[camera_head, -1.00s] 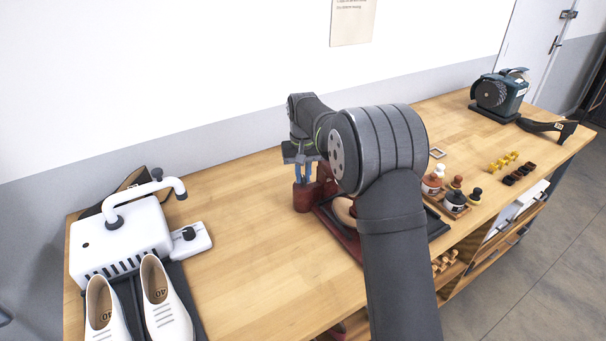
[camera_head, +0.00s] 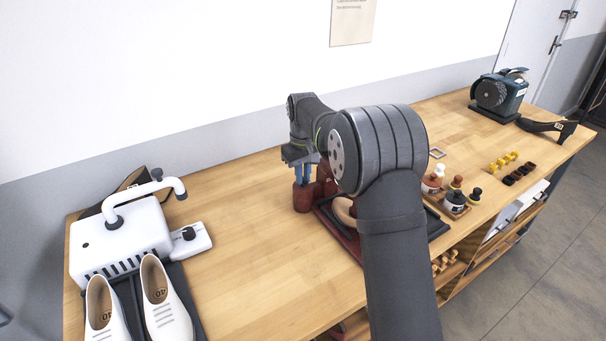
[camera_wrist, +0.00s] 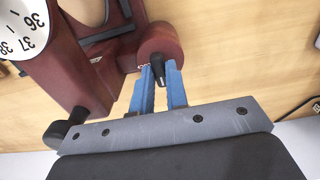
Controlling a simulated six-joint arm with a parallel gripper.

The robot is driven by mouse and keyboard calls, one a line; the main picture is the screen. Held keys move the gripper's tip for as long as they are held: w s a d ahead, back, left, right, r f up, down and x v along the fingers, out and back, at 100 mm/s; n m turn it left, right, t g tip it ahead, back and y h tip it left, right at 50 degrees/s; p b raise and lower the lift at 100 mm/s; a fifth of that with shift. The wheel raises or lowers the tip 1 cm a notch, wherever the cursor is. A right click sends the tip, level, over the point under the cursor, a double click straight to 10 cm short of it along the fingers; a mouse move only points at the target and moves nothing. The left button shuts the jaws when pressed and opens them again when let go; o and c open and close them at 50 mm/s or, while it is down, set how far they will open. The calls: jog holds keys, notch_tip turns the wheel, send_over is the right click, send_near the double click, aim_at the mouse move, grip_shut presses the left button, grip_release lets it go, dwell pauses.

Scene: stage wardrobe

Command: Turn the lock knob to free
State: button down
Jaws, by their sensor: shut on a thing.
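The lock knob is a small black knob (camera_wrist: 160,75) on the end of a dark red round boss (camera_wrist: 160,45) in the wrist view. The boss belongs to a red shoe-stretching device, which also shows in the head view as a red post (camera_head: 303,199) at the table's middle. My gripper (camera_wrist: 161,72) has its blue fingers on either side of the black knob and is shut on it. In the head view my gripper (camera_head: 303,180) points down on top of the red post, and the knob is hidden there.
A white dial (camera_wrist: 22,28) with sizes 36 to 38 and a second black knob (camera_wrist: 62,131) sit at the wrist view's left. In the head view, a white machine (camera_head: 120,235) and white shoes (camera_head: 160,300) stand left. Bottles (camera_head: 455,200) stand right.

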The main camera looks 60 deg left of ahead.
jog(key=c, duration=1.4)
grip_release()
jog(key=shift+c, duration=0.2)
notch_tip(320, 180, up, 17)
jog(key=shift+r, duration=0.2)
notch_tip(320, 180, down, 18)
jog(key=shift+r, duration=0.25)
